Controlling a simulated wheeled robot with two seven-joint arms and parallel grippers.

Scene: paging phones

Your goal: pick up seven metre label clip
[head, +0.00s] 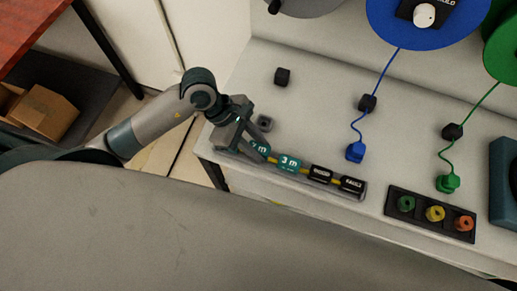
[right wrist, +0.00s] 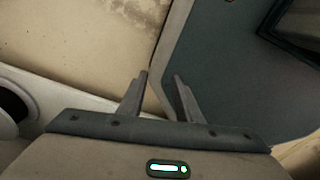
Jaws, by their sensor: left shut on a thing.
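The seven metre label clip (head: 261,148) is teal with white lettering, partly hidden by my gripper, at the left end of a grey rail (head: 334,187) on the bench. My left gripper (head: 249,139) is shut on this clip, at or just above the rail; I cannot tell whether the clip is clear of it. A teal 3 m clip (head: 288,163) sits beside it, then two black clips (head: 320,173) with white lettering further right. My right gripper (right wrist: 161,76) is open and empty in the right wrist view, away from the clips.
A black tray (head: 391,211) holds green, yellow and orange pieces at right.

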